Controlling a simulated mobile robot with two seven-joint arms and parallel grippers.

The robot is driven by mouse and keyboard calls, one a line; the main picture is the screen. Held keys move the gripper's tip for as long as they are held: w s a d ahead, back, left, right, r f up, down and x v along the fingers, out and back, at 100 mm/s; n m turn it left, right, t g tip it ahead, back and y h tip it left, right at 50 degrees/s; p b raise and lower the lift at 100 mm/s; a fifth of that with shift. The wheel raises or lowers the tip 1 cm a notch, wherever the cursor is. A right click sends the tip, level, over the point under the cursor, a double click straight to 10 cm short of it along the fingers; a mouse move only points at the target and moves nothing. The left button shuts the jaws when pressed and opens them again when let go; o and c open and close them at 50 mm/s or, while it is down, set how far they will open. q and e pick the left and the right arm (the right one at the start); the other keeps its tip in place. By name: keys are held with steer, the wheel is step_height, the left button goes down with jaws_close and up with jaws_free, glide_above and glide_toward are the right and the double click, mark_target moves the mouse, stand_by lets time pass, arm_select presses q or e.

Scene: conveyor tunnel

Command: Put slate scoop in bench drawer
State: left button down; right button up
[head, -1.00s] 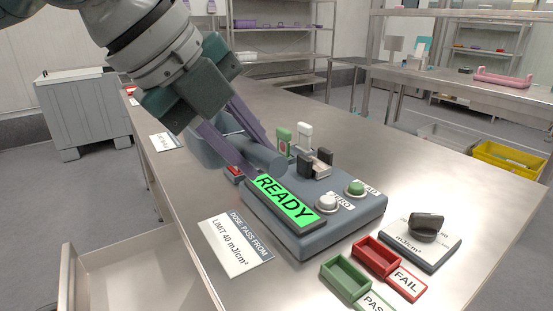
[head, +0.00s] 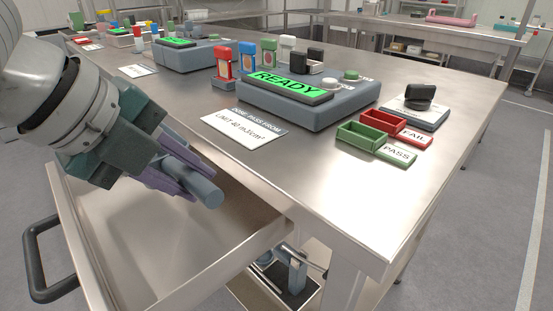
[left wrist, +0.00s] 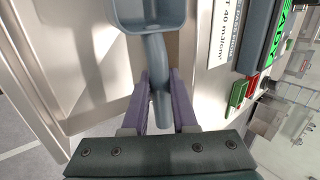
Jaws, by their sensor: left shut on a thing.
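My left gripper (head: 180,184) is shut on the handle of the slate scoop (head: 206,191). It holds the scoop above the open bench drawer (head: 232,258), which is pulled out from the bench front at the lower left. In the left wrist view the scoop's bowl (left wrist: 150,12) shows at the top, with its handle (left wrist: 160,75) between the purple fingers. The pale drawer (left wrist: 95,62) lies beneath and to the left there. In the head view the gripper hides the bowl. My right gripper is not in view.
On the bench (head: 290,165) beside the drawer stand a dose card (head: 243,130), the grey READY device (head: 325,112), green and red PASS and FAIL trays (head: 362,137) and a black-knob unit (head: 415,105). The drawer's black handle (head: 38,262) is at its front. The visible drawer floor is bare.

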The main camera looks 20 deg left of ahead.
arm_select(q)
step_height(320, 180, down, 6)
steer(key=shift+f+b, duration=0.1)
steer(key=shift+b, duration=0.85)
steer(key=c, duration=0.7)
jaws_free()
steer(key=shift+s+a+r, duration=0.1)
steer(key=shift+s+r, duration=0.05)
steer(key=shift+r, duration=0.2)
steer(key=p+v, duration=0.4)
steer(key=v, duration=0.7)
steer(key=shift+r+p, duration=0.15)
steer(key=shift+p, duration=0.15)
steer(key=shift+s, duration=0.15)
